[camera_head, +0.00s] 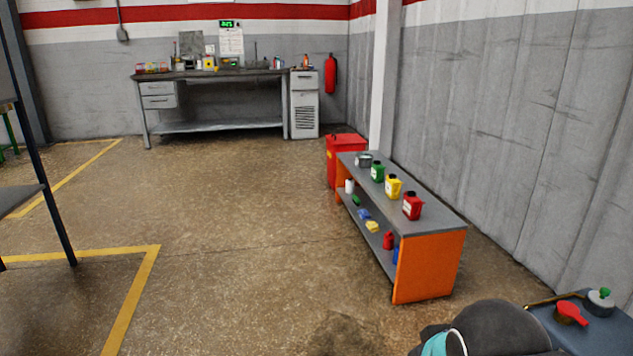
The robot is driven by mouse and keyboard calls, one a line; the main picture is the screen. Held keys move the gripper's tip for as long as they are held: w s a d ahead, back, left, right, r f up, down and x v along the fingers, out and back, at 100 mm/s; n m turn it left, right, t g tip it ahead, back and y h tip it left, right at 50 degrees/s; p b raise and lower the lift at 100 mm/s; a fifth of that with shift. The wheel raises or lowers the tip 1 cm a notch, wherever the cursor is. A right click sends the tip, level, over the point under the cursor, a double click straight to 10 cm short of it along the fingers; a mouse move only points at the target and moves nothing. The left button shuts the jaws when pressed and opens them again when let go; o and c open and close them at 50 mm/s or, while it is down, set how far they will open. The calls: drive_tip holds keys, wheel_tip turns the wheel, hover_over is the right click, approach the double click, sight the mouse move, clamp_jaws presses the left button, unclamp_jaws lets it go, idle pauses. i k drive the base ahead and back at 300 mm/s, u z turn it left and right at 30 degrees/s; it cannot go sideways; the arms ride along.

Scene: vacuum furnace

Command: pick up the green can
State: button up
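The green can (377,172) stands upright on the top of an orange-sided grey bench (437,222), right of the middle of the head view. It has a dark cap and a pale label. A yellow can (393,187) and a red can (412,206) of like shape stand in front of it in a row, and a grey metal pot (363,160) stands just behind it. My gripper is not in view. A dark rounded part of my arm with a teal band shows at the bottom edge, well apart from the green can.
The bench's lower shelf (371,238) holds several small coloured items. A red cabinet (345,146) stands behind it, and a grey wall (480,130) runs along its right. A workbench (212,73) is at the back. Open floor (230,230) lies left of the bench.

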sight(377, 169)
drive_tip(key=u, duration=0.4)
drive_tip(key=i, duration=1.8)
drive_tip(key=z, duration=0.25)
drive_tip(key=i, duration=1.8)
drive_tip(key=z, duration=0.9)
drive_tip(key=i, duration=0.3)
drive_tip(key=z, duration=0.05)
